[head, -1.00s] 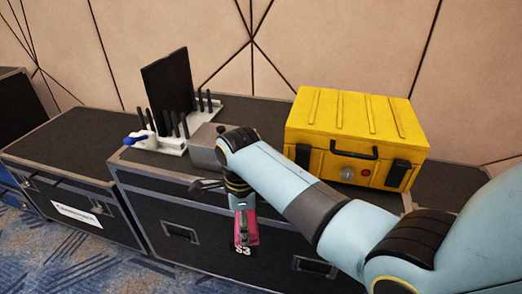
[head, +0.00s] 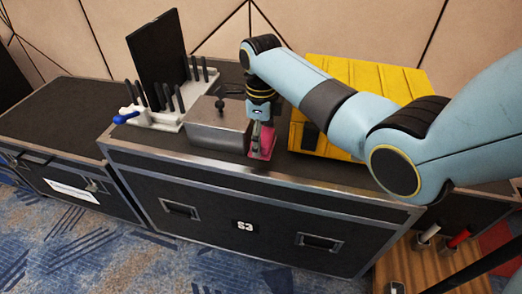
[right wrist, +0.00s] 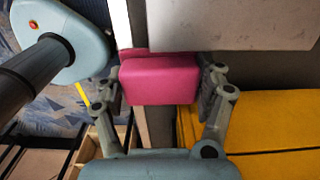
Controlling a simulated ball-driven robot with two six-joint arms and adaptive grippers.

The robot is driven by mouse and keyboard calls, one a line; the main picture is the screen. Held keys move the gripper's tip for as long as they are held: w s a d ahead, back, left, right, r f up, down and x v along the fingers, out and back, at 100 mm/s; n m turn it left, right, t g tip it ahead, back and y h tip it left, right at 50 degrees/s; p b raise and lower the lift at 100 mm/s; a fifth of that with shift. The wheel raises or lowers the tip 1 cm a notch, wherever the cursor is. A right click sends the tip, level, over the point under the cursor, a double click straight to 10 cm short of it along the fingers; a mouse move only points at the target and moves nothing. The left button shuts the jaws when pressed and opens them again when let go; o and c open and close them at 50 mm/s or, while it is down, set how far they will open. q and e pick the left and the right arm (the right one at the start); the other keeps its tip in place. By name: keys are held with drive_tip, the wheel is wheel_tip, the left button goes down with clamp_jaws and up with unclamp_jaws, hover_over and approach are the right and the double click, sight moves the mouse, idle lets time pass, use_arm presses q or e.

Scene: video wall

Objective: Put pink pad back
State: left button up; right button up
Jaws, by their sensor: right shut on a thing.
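The pink pad (head: 268,140) is at my right gripper (head: 261,132), just right of the grey metal box (head: 218,126) with a dark knob on its lid, near the front edge of the black road case marked S3. In the right wrist view the pink pad (right wrist: 160,82) sits between the two fingers of my right gripper (right wrist: 161,88), which is shut on it. The metal box (right wrist: 232,25) shows just beyond it there. I cannot tell whether the pad touches the case top or the box. My left gripper is out of view.
The yellow case (head: 365,80) stands right of the pad, partly behind my right arm. A white rack (head: 158,118) with black upright pegs and a dark panel (head: 160,58) stands left of the metal box. Another black case (head: 50,115) is at the left.

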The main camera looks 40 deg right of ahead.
wheel_tip(320, 180, down, 4)
drive_tip(key=shift+w+r+b, duration=0.1)
drive_tip(key=shift+r+b, duration=0.15)
drive_tip(key=shift+b, duration=0.2)
drive_tip(key=shift+f, duration=0.3)
drive_tip(key=o, duration=0.7)
drive_tip(key=shift+f, duration=0.1)
drive_tip(key=o, duration=0.5)
drive_tip(key=shift+c, duration=0.2)
drive_tip(key=shift+r, duration=0.2)
use_arm(q)
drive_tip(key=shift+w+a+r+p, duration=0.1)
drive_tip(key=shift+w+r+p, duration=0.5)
drive_tip(key=shift+p, duration=0.6)
use_arm(e)
wheel_tip(320, 180, up, 12)
drive_tip(key=shift+f, duration=0.1)
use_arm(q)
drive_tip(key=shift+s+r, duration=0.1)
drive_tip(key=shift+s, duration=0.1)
use_arm(e)
drive_tip(key=shift+d, duration=0.1)
